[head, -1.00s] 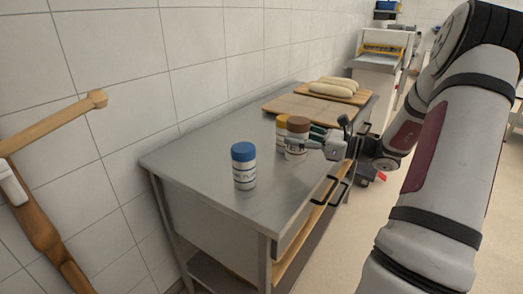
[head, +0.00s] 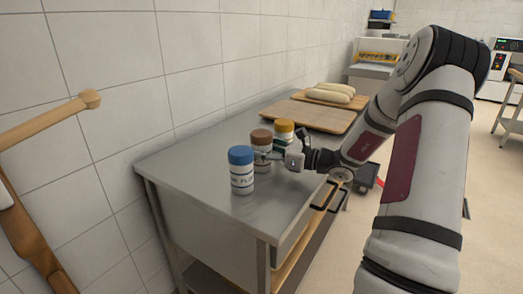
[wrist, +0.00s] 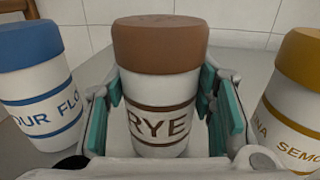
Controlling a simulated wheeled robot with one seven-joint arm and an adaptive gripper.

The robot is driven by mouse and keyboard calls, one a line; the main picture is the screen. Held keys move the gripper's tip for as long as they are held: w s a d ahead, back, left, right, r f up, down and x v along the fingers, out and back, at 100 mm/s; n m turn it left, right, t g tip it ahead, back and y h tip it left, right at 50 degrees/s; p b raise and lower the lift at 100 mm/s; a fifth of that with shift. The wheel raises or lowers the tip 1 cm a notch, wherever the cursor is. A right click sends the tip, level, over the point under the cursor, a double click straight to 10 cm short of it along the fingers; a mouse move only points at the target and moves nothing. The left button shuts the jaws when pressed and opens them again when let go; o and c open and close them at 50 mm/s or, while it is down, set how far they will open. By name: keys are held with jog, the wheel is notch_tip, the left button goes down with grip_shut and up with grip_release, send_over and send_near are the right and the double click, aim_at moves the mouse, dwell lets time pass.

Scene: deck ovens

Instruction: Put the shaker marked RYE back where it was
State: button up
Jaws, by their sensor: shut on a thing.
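The shaker marked RYE (head: 261,150) has a brown cap and a white body with brown bands. It stands upright in the wrist view (wrist: 160,85), its label facing that camera. My gripper (head: 276,158) is shut on its body, with teal-padded fingers on both sides. In the head view it is between the blue-capped shaker (head: 241,172), marked FLOUR in part, and the yellow-capped shaker (head: 284,130). I cannot tell whether its base touches the steel table (head: 205,150). The wrist view shows the blue-capped shaker (wrist: 38,85) at left and the yellow-capped one (wrist: 295,100) at right, partly cut off.
The front left of the tabletop is clear.

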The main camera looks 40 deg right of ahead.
jog(key=o, duration=1.3)
jog(key=shift+s+d+r, duration=0.1)
jog(key=shift+s, duration=0.05)
jog(key=p+v, duration=0.1)
jog(key=v, duration=1)
jog(key=shift+s+d+p, duration=0.1)
jog(key=shift+s+p, duration=0.25)
